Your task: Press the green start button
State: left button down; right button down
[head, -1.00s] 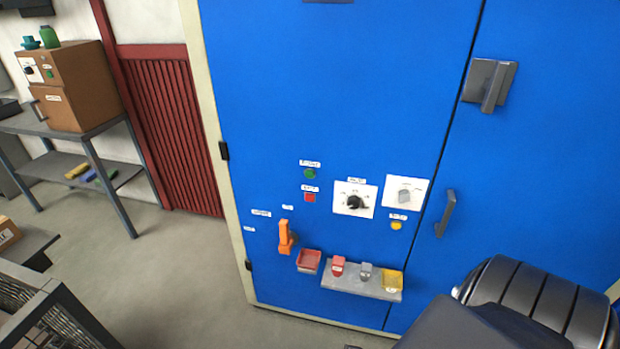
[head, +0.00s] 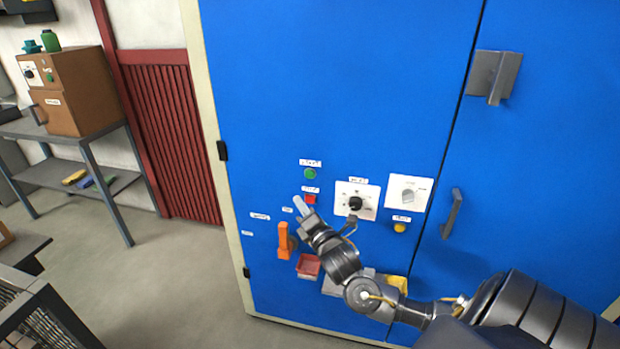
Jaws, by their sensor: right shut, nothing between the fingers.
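The green start button (head: 310,173) is a small round button on the blue cabinet front (head: 340,90), under a white label. A red button (head: 310,198) sits just below it under its own label. My right gripper (head: 299,203) is shut and empty, its fingers pointing up and left. In the picture its tip is just left of the red button and below the green one; whether it touches the panel I cannot tell. The green button is fully visible. My left gripper is not in view.
Right of the buttons are a black knob (head: 355,203), a grey switch (head: 409,196) and a yellow button (head: 400,227). An orange handle (head: 284,241) and a red tray (head: 308,266) are near my right forearm. A shelf with a yellow bin (head: 397,283) is partly hidden behind my arm.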

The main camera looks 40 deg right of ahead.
aim_at(310, 174)
jog(key=shift+s+a+r, duration=0.1)
jog(key=shift+s+r, duration=0.05)
jog(key=shift+r, duration=0.55)
jog(key=w+d+b, duration=0.3)
jog(key=w+d, duration=0.2)
jog(key=d, duration=0.2)
jog(key=shift+d, duration=0.15)
jog(key=shift+d, duration=0.1)
dwell(1.9)
jog(key=shift+w+d, duration=0.2)
jog(key=shift+d, duration=0.05)
